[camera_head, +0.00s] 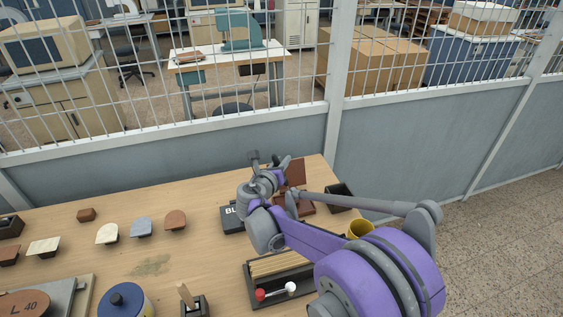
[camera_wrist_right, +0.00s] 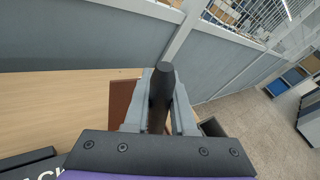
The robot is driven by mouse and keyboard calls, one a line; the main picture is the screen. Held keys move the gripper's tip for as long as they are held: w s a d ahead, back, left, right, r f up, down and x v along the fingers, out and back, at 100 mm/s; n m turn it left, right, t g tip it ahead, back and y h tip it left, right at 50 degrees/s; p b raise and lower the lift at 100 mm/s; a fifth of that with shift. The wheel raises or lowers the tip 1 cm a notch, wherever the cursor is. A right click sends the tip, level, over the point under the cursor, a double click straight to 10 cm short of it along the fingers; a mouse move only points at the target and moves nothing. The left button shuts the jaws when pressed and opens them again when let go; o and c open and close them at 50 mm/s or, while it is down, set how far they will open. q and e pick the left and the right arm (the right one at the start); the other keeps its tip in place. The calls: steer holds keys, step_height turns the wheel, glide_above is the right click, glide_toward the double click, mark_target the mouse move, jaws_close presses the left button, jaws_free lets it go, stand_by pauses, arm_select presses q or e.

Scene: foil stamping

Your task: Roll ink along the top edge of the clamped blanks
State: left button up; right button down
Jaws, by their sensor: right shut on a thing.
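My right gripper (camera_head: 262,178) is over the back right of the table, and its fingers are shut on a dark cylindrical handle (camera_wrist_right: 160,92) in the right wrist view. The handle's lower end and whatever it carries are hidden, so I cannot tell if it touches anything. A black pad with partly covered white lettering (camera_head: 233,219) lies beside the gripper. Pale strips, seemingly the blanks (camera_head: 278,265), lie in a dark clamp frame (camera_head: 253,290) with red and white knobs, nearer the front. My right arm covers the frame's right end. My left gripper is out of view.
A reddish-brown stand (camera_head: 296,172) and a dark open box (camera_head: 339,197) are close to the gripper. A yellow cup (camera_head: 359,229) is partly behind my arm. Several stamps stand at left, with a blue-lidded tin (camera_head: 125,300) in front. A mesh-topped partition (camera_head: 250,133) borders the table's back.

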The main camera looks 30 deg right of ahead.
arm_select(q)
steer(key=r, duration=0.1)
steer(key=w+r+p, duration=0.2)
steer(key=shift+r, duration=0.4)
arm_select(e)
step_height(320, 180, up, 7)
steer(key=shift+f, duration=0.1)
stand_by(0.7)
